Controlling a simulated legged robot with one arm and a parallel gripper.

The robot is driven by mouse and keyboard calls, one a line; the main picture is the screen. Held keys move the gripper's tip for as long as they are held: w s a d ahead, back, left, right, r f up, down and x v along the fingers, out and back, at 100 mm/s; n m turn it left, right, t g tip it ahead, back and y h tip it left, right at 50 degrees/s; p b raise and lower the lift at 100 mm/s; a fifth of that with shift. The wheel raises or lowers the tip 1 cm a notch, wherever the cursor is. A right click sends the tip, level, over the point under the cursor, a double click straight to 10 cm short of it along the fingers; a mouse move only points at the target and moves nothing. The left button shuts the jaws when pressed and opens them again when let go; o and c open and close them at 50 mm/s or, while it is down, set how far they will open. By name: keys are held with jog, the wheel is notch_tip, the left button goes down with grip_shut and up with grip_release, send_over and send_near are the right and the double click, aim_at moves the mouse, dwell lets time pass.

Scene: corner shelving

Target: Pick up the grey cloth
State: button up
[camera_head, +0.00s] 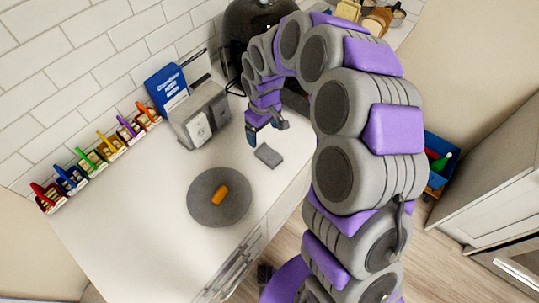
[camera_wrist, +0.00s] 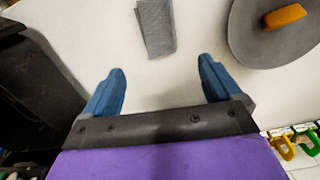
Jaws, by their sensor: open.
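The grey cloth (camera_head: 268,156) is a small folded rectangle lying flat on the white counter, near its front edge. In the wrist view the cloth (camera_wrist: 156,27) is at the top, ahead of the fingertips and between their lines, apart from both. My gripper (camera_wrist: 161,80) has two blue fingers spread wide, with only bare counter between them. In the head view my gripper (camera_head: 266,136) hangs over the counter, just behind the cloth. Its height above the counter is hard to tell.
A round grey plate (camera_head: 205,212) with an orange item (camera_head: 220,194) stands left of the cloth. A metal toaster-like box (camera_head: 200,118) and a blue box (camera_head: 166,86) stand behind. Several colourful small containers (camera_head: 95,158) line the wall. A black appliance (camera_wrist: 35,90) is close to the left finger's side.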

send_over(265, 149)
jog(key=a, duration=0.1)
notch_tip(265, 149, down, 5)
jog(key=shift+r+b, duration=0.1)
jog(key=shift+b, duration=0.2)
jog(key=f, duration=0.2)
jog(key=d+f+b, duration=0.1)
jog(key=f, duration=0.2)
jog(key=shift+f, duration=0.1)
jog(key=shift+a, duration=0.1)
jog(key=shift+c, duration=0.7)
jog(key=c, duration=1)
jog(key=shift+r, duration=0.2)
jog(key=shift+r, duration=0.45)
notch_tip(265, 149, up, 3)
jog(key=shift+f+p, duration=0.1)
jog(key=shift+p, duration=0.3)
jog(key=s+d, duration=0.1)
jog(key=s, duration=0.4)
jog(key=s+d+p, duration=0.1)
jog(key=s+d, duration=0.1)
jog(key=s, duration=0.3)
jog(key=s+d+r, duration=0.1)
jog(key=s, duration=0.4)
jog(key=shift+s+d+p, duration=0.2)
jog(key=shift+d+p, duration=0.1)
jog(key=shift+d, duration=0.1)
